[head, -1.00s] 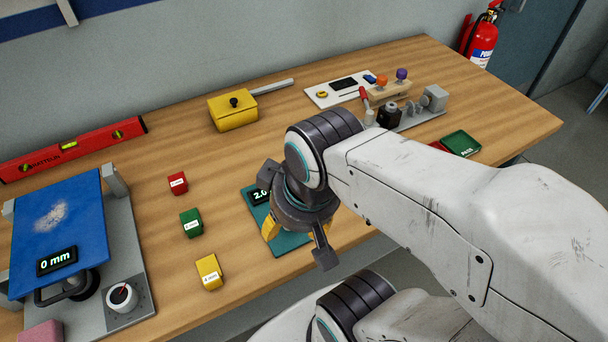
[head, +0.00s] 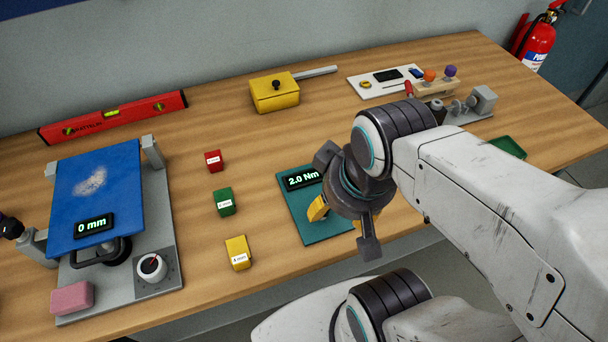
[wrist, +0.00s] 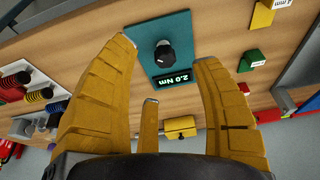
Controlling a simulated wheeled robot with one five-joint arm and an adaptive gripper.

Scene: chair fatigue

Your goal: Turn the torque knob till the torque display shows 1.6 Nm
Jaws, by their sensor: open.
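The torque display (head: 302,178) reads 2.0 Nm in the head view; it also shows, upside down, in the wrist view (wrist: 174,80). It sits on a teal plate (head: 297,208) on the table. The black torque knob (wrist: 164,55) shows on the same plate in the wrist view, beside the display. In the head view the knob is hidden behind my gripper. My gripper (head: 338,225) is over the right part of the plate. In the wrist view its yellow fingers (wrist: 160,60) are spread open and empty, with the knob between their tips and apart from them.
Red (head: 213,161), green (head: 224,202) and yellow (head: 238,253) blocks stand left of the plate. A blue panel rig (head: 105,190) with a 0 mm display is farther left. A yellow box (head: 275,93) stands behind. Bare wood surrounds the plate's left and back.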

